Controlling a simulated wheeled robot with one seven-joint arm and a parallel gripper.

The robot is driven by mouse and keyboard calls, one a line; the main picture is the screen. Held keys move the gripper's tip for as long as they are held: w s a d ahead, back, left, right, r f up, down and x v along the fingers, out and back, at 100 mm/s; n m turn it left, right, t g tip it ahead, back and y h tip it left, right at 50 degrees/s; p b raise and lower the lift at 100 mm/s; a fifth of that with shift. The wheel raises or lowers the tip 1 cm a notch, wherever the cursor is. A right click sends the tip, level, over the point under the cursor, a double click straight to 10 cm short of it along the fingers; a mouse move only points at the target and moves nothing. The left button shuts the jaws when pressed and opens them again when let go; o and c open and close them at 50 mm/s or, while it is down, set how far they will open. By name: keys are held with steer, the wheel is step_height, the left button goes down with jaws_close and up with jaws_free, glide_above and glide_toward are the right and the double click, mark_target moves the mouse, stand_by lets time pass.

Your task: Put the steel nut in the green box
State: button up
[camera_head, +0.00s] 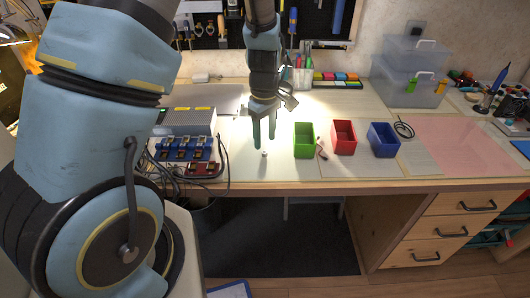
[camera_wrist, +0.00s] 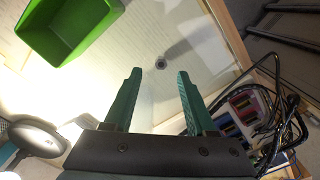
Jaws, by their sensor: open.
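The steel nut (camera_head: 264,154) is a small grey piece on the workbench, left of the green box (camera_head: 304,140). In the wrist view the nut (camera_wrist: 161,62) lies flat, just beyond and between my fingertips. My gripper (camera_head: 264,145) is above the bench over the nut, pointing down, with its green fingers apart and nothing between them. My gripper (camera_wrist: 159,72) also shows open in the wrist view. The green box (camera_wrist: 66,30) is at the upper left there, open at the top, and its visible inside looks empty.
A red box (camera_head: 344,137) and a blue box (camera_head: 383,140) stand right of the green one. A small dark and red item (camera_head: 321,150) lies between green and red. Blue and red devices with cables (camera_head: 188,155) are on the left. Clear bins (camera_head: 408,75) stand at the back right.

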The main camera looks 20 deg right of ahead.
mark_target(265, 152)
steer(key=shift+a+f+p, duration=0.1)
steer(key=shift+f+p, duration=0.4)
steer(key=shift+f, duration=1.7)
jaws_close()
